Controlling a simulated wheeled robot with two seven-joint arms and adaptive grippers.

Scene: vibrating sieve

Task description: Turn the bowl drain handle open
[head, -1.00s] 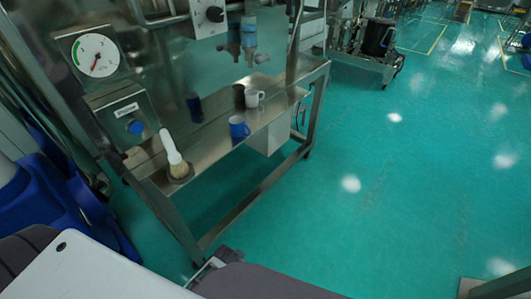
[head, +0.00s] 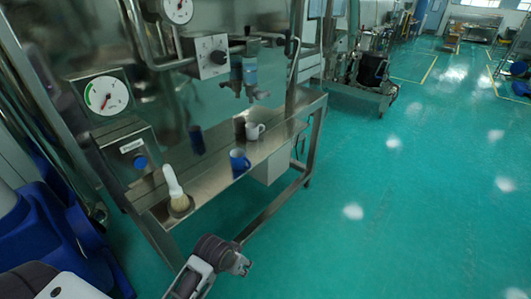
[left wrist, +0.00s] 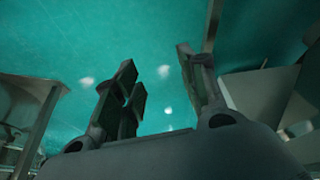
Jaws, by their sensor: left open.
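My left gripper (head: 240,265) is low in the head view, in front of the steel bench and well apart from its fittings. In the left wrist view its two dark fingers (left wrist: 155,72) stand apart, with only green floor between them. I cannot pick out a bowl drain handle for certain. The bowl itself is not clearly visible. My right gripper is not in view.
The steel bench (head: 212,172) holds a brush with a white handle (head: 173,182), a blue mug (head: 239,162) and a white mug (head: 255,131). A gauge (head: 107,95) and a blue-button box (head: 139,162) are at left. Open green floor lies right.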

